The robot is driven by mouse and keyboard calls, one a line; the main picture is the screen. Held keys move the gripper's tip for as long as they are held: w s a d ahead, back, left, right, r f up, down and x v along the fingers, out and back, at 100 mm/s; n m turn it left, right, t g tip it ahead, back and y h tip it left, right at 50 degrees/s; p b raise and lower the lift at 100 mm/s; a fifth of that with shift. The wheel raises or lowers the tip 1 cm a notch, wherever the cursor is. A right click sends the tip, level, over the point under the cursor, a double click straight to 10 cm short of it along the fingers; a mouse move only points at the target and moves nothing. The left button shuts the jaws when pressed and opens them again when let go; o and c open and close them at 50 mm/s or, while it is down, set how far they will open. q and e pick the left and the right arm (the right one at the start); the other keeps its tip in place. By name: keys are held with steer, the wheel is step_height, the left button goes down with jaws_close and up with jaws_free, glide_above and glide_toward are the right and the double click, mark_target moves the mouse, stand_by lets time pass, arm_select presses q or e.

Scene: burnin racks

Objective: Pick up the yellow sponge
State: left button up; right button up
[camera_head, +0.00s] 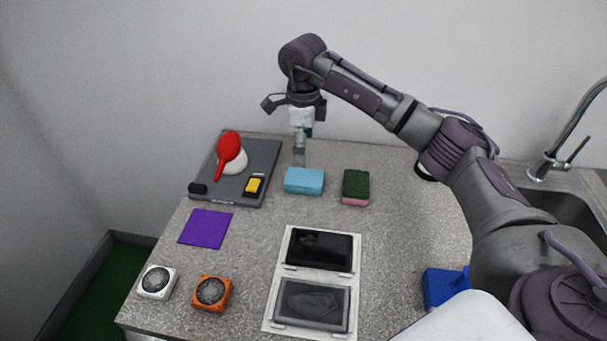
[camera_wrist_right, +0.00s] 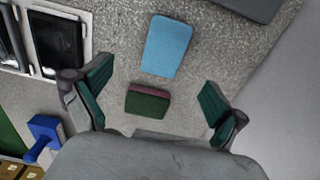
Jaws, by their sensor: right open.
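A small yellow block on a black base (camera_head: 253,186), the only yellow item in view, lies at the front right of the grey tray (camera_head: 262,155); I cannot tell if it is a sponge. A blue sponge (camera_head: 304,181) and a green sponge with a pink underside (camera_head: 356,187) lie on the counter to its right. My right gripper (camera_head: 301,118) is above the back of the counter, right of the tray. In the right wrist view its fingers (camera_wrist_right: 156,78) are spread and empty, with the blue sponge (camera_wrist_right: 166,46) and green sponge (camera_wrist_right: 148,102) below. My left gripper is out of view.
A red item (camera_head: 229,150) and a white rounded item (camera_head: 238,162) are on the tray. A purple cloth (camera_head: 205,228), white and orange round-faced boxes (camera_head: 157,281) (camera_head: 211,292), and a white frame with dark panels (camera_head: 268,320) lie forward. A sink (camera_head: 565,205) is right.

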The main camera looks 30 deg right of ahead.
glide_above(304, 177)
steer(key=f, duration=0.4)
steer(key=shift+s+a+f+p, duration=0.2)
steer(key=shift+s+f+p, duration=0.1)
steer(key=shift+s+p, duration=0.05)
steer(key=shift+w+f, duration=0.1)
steer(key=shift+f, duration=0.4)
steer(key=f, duration=0.1)
steer(key=f+p, duration=0.1)
steer(key=f, duration=0.1)
steer(key=f+p, duration=0.1)
steer(key=shift+w+d+f, duration=0.2)
steer(key=shift+w, duration=0.05)
steer(key=shift+f, duration=0.25)
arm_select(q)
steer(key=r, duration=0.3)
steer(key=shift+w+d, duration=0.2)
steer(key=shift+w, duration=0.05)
arm_select(e)
steer(key=shift+c, duration=0.3)
steer(key=c, duration=0.8)
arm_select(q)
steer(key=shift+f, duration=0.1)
